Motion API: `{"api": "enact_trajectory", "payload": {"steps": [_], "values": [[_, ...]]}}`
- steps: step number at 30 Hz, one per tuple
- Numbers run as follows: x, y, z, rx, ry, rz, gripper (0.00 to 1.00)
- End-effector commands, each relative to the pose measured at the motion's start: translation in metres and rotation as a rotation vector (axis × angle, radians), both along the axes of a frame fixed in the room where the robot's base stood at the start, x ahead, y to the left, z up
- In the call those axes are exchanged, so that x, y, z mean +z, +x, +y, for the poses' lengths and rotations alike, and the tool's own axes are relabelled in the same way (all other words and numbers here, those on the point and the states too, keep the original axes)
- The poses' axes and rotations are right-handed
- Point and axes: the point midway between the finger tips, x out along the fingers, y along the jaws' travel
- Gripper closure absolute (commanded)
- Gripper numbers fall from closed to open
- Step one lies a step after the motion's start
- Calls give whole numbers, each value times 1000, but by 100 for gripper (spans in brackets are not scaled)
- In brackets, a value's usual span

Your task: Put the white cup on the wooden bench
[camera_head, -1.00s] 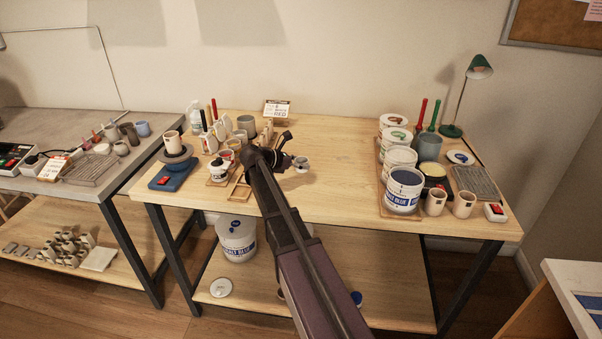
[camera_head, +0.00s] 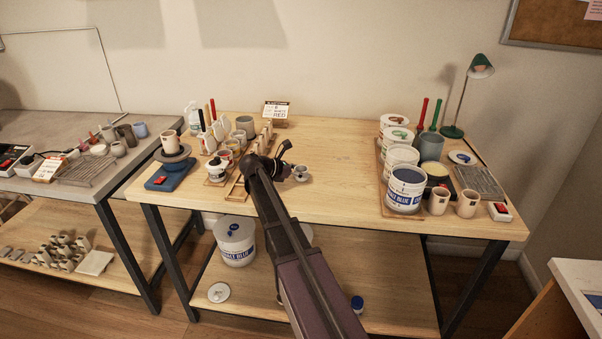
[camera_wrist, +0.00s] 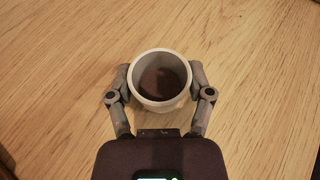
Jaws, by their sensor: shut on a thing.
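My gripper (camera_wrist: 160,88) is shut on the white cup (camera_wrist: 161,102), one finger on each side of it, in the wrist view. The cup is upright, with a light rim and a dark brown inside. In the head view the cup (camera_head: 301,173) shows at the right of my gripper (camera_head: 285,168), over the middle of the wooden bench (camera_head: 345,190). Bare wood surrounds the cup in the wrist view. I cannot tell whether its base touches the bench top.
Left of my gripper stand several pots, tools and a wooden rack (camera_head: 233,187). A blue scale (camera_head: 170,176) is at the left end. Glaze buckets (camera_head: 406,190), beige cups and a lamp (camera_head: 463,100) fill the right end. The bench middle is clear.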

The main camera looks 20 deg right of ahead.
Motion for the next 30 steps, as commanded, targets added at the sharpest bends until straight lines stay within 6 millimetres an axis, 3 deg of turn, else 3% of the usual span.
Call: {"api": "enact_trajectory", "payload": {"steps": [5, 6, 9, 30], "values": [[-4, 0, 0, 0, 0, 0, 81], [-3, 0, 0, 0, 0, 0, 27], [-3, 0, 0, 0, 0, 0, 0], [4, 0, 6, 2, 0, 0, 0]]}}
